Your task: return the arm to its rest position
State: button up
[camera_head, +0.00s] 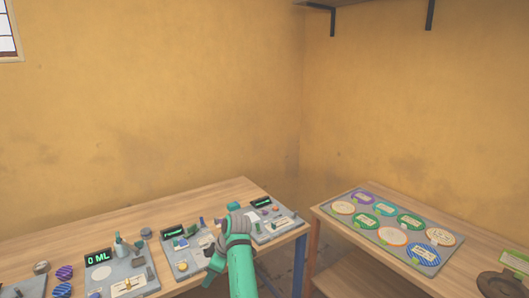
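My teal and grey arm rises from the bottom middle of the head view. It bends at a grey joint over the front right part of the left table (218,195). My gripper (211,272) hangs low to the left of the forearm, by the table's front edge. It is small and partly hidden by the arm, so its fingers and anything between them cannot be made out.
Grey device panels with green displays (99,256) stand along the left table, with small knobs and striped purple discs (64,272). A right table (330,222) holds a grey board (352,222) of coloured round plates. A gap separates the tables. A shelf (372,2) hangs above.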

jog(key=s+d+f+m+t, duration=0.1)
jog(key=s+f+m+t, duration=0.3)
jog(key=f, duration=0.7)
jog(key=s+d+f+m, duration=0.15)
jog(key=s+f, duration=0.35)
jog(key=f, duration=0.7)
jog(key=s+d+f+m+t+h, duration=0.1)
jog(key=s+d+f+m+t, duration=0.2)
jog(key=s, duration=0.5)
jog(key=s+d+f+m+t, duration=0.1)
jog(key=s+d+f+m, duration=0.2)
jog(key=s, duration=0.6)
jog(key=s+d+r+m+t+h, duration=0.1)
jog(key=s+d+r, duration=0.2)
jog(key=s, duration=0.6)
jog(key=s+d+r+m+t+h, duration=0.2)
jog(key=s+d, duration=0.2)
jog(key=s, duration=0.5)
jog(key=s+d+r+m+t, duration=0.1)
jog(key=s+r, duration=0.5)
jog(key=r, duration=0.3)
jog(key=s+d+r+t, duration=0.2)
jog(key=s+r, duration=0.5)
jog(key=r, duration=0.3)
jog(key=shift+s+m+h, duration=0.15)
jog(key=shift+m+h, duration=0.2)
jog(key=shift+h, duration=0.05)
jog(key=shift+d+r, duration=0.1)
